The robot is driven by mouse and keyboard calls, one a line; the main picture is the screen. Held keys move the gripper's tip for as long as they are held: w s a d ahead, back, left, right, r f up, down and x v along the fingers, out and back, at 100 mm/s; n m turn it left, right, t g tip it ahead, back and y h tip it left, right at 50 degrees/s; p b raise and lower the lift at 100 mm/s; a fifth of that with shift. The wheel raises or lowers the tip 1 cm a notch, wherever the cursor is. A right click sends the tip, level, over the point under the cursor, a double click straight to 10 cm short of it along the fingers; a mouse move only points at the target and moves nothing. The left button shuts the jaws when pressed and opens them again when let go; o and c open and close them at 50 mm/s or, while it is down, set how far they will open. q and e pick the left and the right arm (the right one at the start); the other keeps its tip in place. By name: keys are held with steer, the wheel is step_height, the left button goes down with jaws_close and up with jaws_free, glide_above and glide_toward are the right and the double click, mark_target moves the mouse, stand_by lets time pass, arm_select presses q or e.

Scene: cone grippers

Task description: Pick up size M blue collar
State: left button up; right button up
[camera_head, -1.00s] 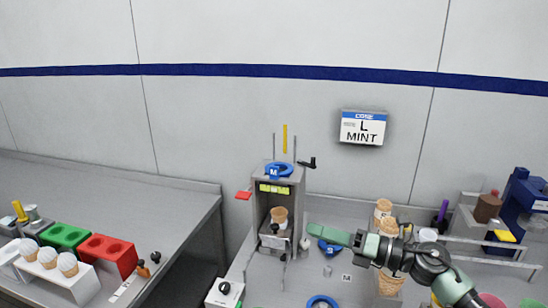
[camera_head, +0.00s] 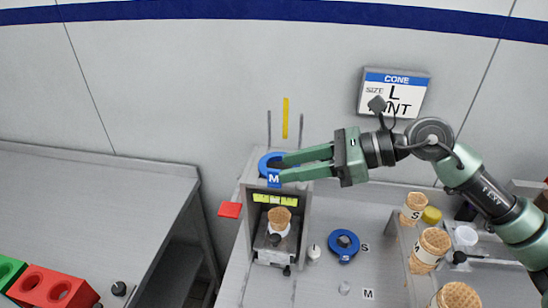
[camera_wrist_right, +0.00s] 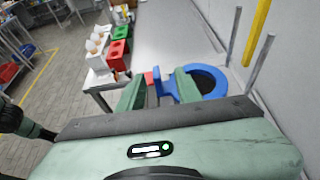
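The size M blue collar (camera_head: 265,166) lies on top of the grey stand, a ring with a tab marked M facing front. My right gripper (camera_head: 283,167) is at the collar from the right, its two fingers apart. In the right wrist view, the collar (camera_wrist_right: 224,83) lies beyond the fingers, and its tab shows in the gap between the open fingertips (camera_wrist_right: 159,80). I cannot tell whether the fingers touch it. Part of the ring is hidden behind the fingers. My left gripper is not in view.
Another blue collar (camera_head: 343,243) lies on the counter near an S label. A waffle cone (camera_head: 279,217) sits inside the stand (camera_head: 304,215). Metal rods and a yellow strip (camera_head: 285,118) rise behind it. Several cones stand in a rack at right. A red plate (camera_head: 230,210) sticks out left.

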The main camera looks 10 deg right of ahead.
mark_target(261, 185)
steer(key=shift+a, duration=0.45)
steer(key=p+x, duration=0.4)
steer(key=x, duration=0.2)
steer(key=shift+a+p, duration=0.1)
steer(key=shift+p, duration=0.2)
steer(key=shift+a+f, duration=0.1)
jaws_close()
